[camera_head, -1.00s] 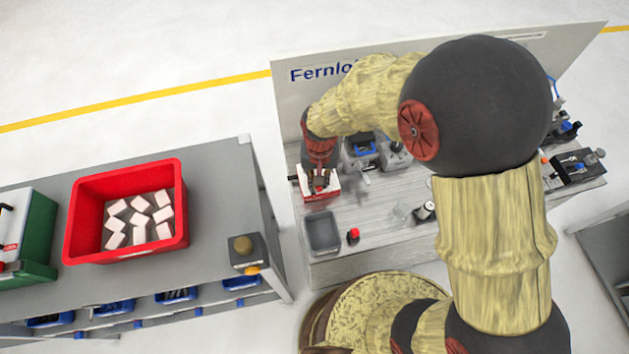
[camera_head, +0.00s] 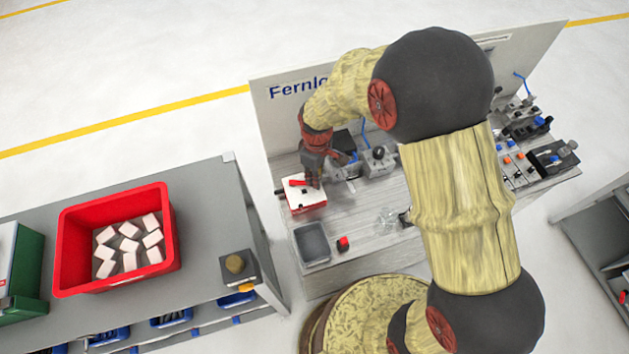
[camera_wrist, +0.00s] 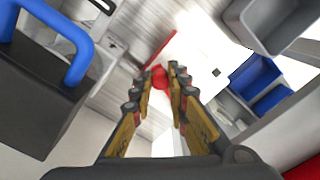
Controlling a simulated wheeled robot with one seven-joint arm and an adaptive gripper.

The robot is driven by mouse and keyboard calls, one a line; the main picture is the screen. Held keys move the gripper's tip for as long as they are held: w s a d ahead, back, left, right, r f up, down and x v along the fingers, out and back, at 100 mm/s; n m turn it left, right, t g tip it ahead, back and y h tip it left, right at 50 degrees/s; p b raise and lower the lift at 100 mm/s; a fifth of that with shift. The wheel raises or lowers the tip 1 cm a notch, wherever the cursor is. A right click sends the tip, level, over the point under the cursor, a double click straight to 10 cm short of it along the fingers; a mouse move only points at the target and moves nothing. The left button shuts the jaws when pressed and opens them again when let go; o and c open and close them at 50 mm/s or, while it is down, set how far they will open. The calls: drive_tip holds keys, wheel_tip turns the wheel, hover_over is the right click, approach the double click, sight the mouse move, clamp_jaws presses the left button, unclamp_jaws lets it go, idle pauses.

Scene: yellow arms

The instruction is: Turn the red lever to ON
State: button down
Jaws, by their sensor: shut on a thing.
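A white box with a red front (camera_head: 306,201) stands at the left end of the workbench. The red lever (camera_head: 298,183) shows on its top, beside my fingertips. My gripper (camera_head: 314,184) points down at the box. In the wrist view, my gripper (camera_wrist: 152,76) is nearly closed, with the red lever (camera_wrist: 159,80) between its fingertips. The white top of the box (camera_wrist: 203,58) shows behind, with a red edge. I cannot read any ON marking, and my fingers hide part of the lever.
A grey tray (camera_head: 313,243) and a small red-topped item (camera_head: 343,244) are in front of the box. Other devices (camera_head: 378,158) stand close to its right. A tall back panel (camera_head: 275,115) rises behind. A red bin (camera_head: 68,247) of white blocks is on the left table.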

drive_tip(key=shift+w+a+n, duration=0.1)
drive_tip(key=shift+w+n, duration=0.6)
drive_tip(key=shift+n, duration=0.35)
drive_tip(key=shift+w+n, duration=0.7)
drive_tip(key=shift+n, duration=0.35)
drive_tip(key=shift+r, duration=0.1)
drive_tip(key=c, duration=1.7)
unclamp_jaws()
wheel_tip(320, 180, up, 12)
drive_tip(key=shift+f, duration=0.1)
